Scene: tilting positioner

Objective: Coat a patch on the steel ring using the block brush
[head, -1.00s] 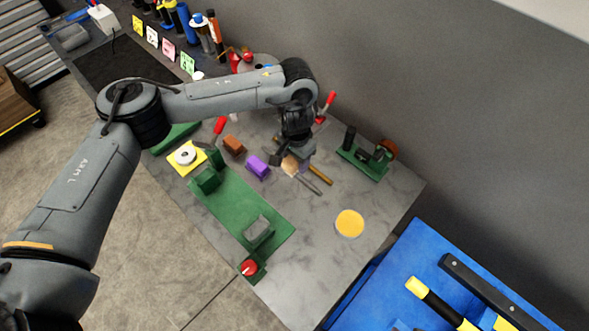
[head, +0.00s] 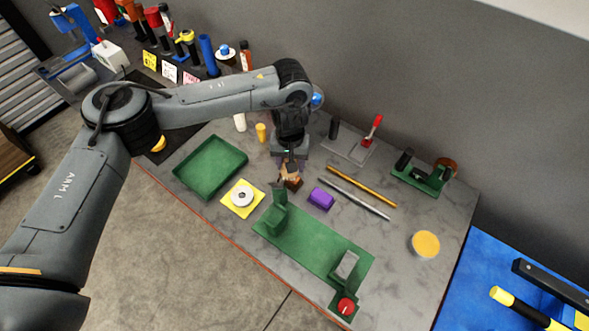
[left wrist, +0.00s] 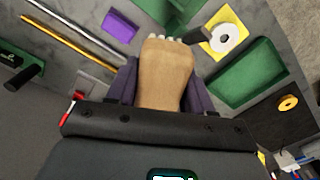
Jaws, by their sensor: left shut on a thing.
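The steel ring (head: 242,197) lies flat on a yellow square pad (head: 229,204) at the left of the table. In the left wrist view the ring (left wrist: 224,38) is at the upper right. My left gripper (head: 290,168) is shut on the block brush (left wrist: 166,75), a tan block with pale bristles at its far end. In the head view the brush (head: 289,172) is small and partly hidden by the gripper. It is above the table, right of the ring and apart from it. My right gripper is not in view.
A purple block (head: 321,198) and two rods (head: 362,186) lie right of the gripper. A green fixture plate (head: 310,243) is in front, with upright parts. A green tray (head: 211,168) stands behind the ring. A yellow disc (head: 425,244) is at far right.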

